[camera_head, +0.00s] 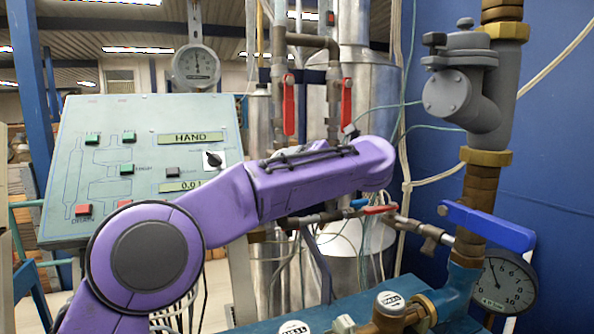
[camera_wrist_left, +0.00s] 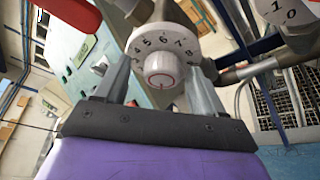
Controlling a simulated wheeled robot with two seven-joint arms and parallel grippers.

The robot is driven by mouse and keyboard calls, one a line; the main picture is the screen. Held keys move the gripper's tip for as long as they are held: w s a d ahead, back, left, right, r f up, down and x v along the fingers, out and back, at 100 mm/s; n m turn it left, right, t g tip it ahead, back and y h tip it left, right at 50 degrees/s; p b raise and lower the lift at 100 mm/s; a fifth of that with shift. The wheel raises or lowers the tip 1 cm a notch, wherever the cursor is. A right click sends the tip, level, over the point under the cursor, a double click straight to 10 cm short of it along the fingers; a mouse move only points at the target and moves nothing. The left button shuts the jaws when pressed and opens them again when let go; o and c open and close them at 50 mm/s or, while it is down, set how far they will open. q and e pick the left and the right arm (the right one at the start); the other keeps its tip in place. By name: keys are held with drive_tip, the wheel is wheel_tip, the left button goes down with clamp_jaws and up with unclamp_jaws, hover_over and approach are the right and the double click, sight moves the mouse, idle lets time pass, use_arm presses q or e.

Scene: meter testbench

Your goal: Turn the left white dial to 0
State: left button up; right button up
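In the left wrist view a white dial (camera_wrist_left: 165,42) with black numbers around its face, 5, 6 and 7 among them, is in front of my left gripper (camera_wrist_left: 162,72). Its round white centre knob (camera_wrist_left: 160,70) has a red mark. The two grey fingers stand apart, one on each side of the knob, with visible gaps; I see no contact. A second white dial (camera_wrist_left: 287,10), showing 1 and 0, is cut off at the top right. In the head view my purple left arm crosses the middle; its gripper and the dials are hidden. My right gripper is not in view.
Pipes surround the dial. In the head view a control panel (camera_head: 75,150) stands left, with red-handled valves (camera_head: 289,105) at the back. A grey valve body (camera_head: 470,90), blue lever (camera_head: 488,226) and pressure gauge (camera_head: 503,284) are at right. A red part (camera_wrist_left: 72,12) is close at upper left in the wrist view.

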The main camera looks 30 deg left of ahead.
use_arm(q)
drive_tip(key=shift+f, duration=0.1)
drive_tip(key=b+v, duration=0.1)
drive_tip(key=v, duration=0.9)
drive_tip(key=shift+d, duration=0.3)
